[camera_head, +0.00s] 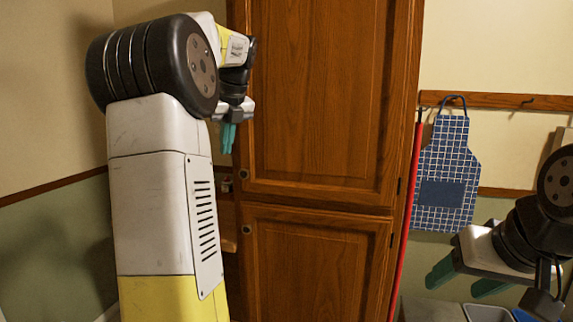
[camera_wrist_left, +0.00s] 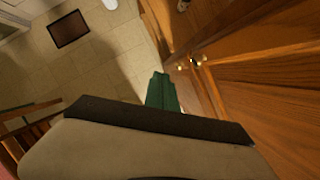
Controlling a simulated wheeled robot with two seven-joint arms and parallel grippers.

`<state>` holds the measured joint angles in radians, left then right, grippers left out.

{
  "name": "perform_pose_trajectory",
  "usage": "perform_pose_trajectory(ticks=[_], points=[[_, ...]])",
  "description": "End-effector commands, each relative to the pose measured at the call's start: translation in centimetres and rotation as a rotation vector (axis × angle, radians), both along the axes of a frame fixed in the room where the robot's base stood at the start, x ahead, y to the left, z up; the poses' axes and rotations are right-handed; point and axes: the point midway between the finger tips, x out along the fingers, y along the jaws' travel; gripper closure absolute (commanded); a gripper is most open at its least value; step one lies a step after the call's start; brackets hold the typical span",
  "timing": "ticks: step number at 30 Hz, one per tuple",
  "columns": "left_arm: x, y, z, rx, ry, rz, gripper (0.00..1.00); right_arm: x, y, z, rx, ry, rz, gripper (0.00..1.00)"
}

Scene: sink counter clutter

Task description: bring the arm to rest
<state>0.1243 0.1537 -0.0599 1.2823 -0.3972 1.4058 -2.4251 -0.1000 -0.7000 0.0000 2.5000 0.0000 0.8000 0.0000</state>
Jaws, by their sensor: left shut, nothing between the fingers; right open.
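My left arm rises at the left of the head view, bent at a large black joint. My left gripper (camera_head: 228,138) points down in front of the wooden cabinet's left edge, its green fingers shut and empty. In the left wrist view its fingers (camera_wrist_left: 162,92) are together with nothing between them. My right gripper (camera_head: 460,284) is at the lower right of the head view, with its green fingers apart and nothing seen between them.
A tall wooden cabinet (camera_head: 320,100) stands close by my left gripper. A blue checked apron (camera_head: 447,175) hangs from a rail, beside a red pole (camera_head: 407,220). Grey bins (camera_head: 487,313) stand below my right gripper. The left wrist view shows tiled floor (camera_wrist_left: 105,65) and a dark mat (camera_wrist_left: 69,30).

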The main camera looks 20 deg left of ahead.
Motion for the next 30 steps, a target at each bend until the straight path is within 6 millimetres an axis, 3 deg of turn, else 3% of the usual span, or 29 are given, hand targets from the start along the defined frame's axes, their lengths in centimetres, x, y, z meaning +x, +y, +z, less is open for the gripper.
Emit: perform_pose_trajectory(ticks=[4,7,14,24,30], points=[[-0.4,-0.5,0.1,-0.016,-0.020,0.030,1.00,0.0,0.0,0.0,0.000,0.000,0.000,0.41],[-1.5,-2.1,-0.1,-0.070,-0.077,0.129,1.00,0.0,0.0,0.0,0.000,0.000,0.000,0.41],[-7.0,-9.1,-2.1,-0.354,-0.279,0.601,1.00,0.0,0.0,0.0,0.000,0.000,0.000,0.41],[-17.2,-18.8,-8.5,-0.845,-0.376,1.440,1.00,0.0,0.0,0.0,0.000,0.000,0.000,0.41],[-21.7,-22.1,-12.6,-1.035,-0.327,1.846,1.00,0.0,0.0,0.0,0.000,0.000,0.000,0.41]])
